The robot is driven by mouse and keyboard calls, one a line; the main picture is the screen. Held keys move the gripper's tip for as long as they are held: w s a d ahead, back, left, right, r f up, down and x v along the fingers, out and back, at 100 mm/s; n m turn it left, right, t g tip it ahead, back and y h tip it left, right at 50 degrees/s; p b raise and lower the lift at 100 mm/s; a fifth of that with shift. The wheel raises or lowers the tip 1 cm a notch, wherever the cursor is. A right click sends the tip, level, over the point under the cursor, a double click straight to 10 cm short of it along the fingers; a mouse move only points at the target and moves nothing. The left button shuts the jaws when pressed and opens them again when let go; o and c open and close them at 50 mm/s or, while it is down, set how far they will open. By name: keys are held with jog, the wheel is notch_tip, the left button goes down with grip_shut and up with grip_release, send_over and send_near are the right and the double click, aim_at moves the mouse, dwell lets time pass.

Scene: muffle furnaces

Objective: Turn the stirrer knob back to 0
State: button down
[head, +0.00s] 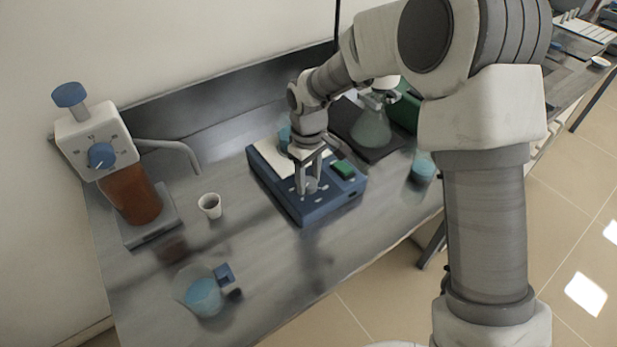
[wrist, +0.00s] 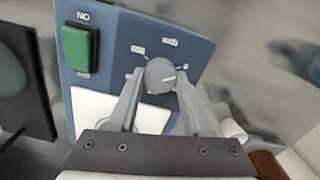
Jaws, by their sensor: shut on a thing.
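The stirrer (head: 290,207) is a blue box with a white top plate on the bench. Its round grey knob (wrist: 160,76) sits on the blue front panel (wrist: 125,40), with a pale pointer line and small white marks around it. The line points to the right in the wrist view. My gripper (head: 309,188) reaches down over the panel, and its two fingers are shut on the knob, one on each side, in the wrist view (wrist: 158,88). A green switch (wrist: 80,48) is on the same panel. The fingers partly hide the knob in the head view.
A white cup (head: 210,206) and a dispenser bottle with amber liquid (head: 133,200) stand to the left. A beaker of blue liquid (head: 203,298) is at the front. A flask (head: 371,127) and another blue beaker (head: 422,171) stand to the right.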

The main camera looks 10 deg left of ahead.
aim_at(309, 182)
jog(key=shift+c, duration=1.7)
grip_release()
jog(key=shift+r, duration=0.1)
notch_tip(309, 182, up, 17)
jog(key=p, duration=0.1)
jog(key=shift+r, duration=0.15)
jog(key=s+d+r+m+t, duration=0.25)
jog(key=d+r, duration=0.35)
jog(key=d, duration=0.4)
jog(key=s+d+m+t, duration=0.3)
jog(key=s+d+m, duration=0.7)
jog(key=s+d, duration=0.7)
jog(key=shift+d+r, duration=0.2)
jog(key=shift+r, duration=0.1)
